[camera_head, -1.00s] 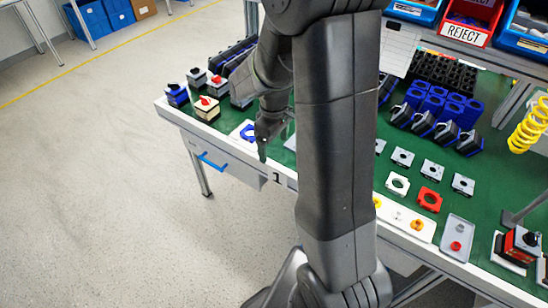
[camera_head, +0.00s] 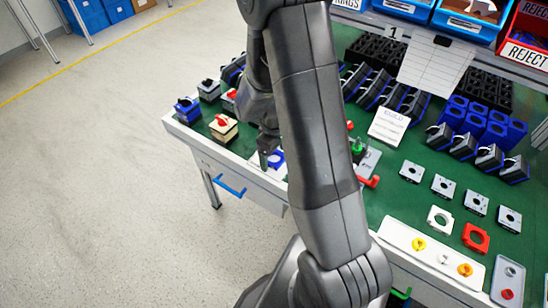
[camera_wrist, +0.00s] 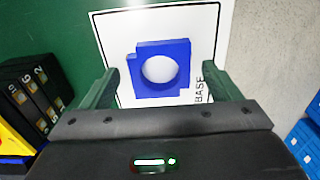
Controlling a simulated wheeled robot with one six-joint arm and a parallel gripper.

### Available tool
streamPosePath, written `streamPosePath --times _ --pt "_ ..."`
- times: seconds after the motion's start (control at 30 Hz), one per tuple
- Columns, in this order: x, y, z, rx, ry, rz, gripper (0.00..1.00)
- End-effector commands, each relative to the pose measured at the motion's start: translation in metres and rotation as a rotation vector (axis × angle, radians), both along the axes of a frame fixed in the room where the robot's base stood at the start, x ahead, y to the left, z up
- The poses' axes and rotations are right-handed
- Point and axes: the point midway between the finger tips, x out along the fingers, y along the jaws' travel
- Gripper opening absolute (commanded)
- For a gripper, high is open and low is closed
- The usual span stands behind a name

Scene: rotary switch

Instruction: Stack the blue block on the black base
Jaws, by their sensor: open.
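A blue square block with a round hole (camera_wrist: 179,53) lies on a white card marked BASE (camera_wrist: 124,30). In the head view its blue edge (camera_head: 277,158) shows at the bench's front left, partly hidden by my arm. My gripper (camera_wrist: 160,88) is open, with one finger on each side of the blue block's near part in the wrist view. I cannot tell how high the fingertips are above the card. White card shows through the hole. No black base shows on the card; I cannot tell which black part is the base.
Small switch boxes (camera_head: 222,128) stand left of my gripper on the bench. A rack of black modules (camera_head: 385,90), blue blocks (camera_head: 480,118) and a white tray with coloured knobs (camera_head: 430,255) lie to the right. The floor (camera_head: 100,220) on the left is clear.

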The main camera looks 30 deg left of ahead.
Motion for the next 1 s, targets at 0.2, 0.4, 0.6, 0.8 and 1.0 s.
streamPosePath --times 0.2,0.4,0.6,0.8,1.0 --pt "0.000 0.000 0.000 0.001 0.000 0.000 0.82" --pt "0.000 0.000 0.000 0.000 0.000 0.000 0.42" --pt "0.000 0.000 0.000 0.001 0.000 0.000 0.35" --pt "0.000 0.001 0.007 0.002 -0.001 0.000 0.35" --pt "0.001 0.001 0.036 0.006 -0.004 0.000 0.35"
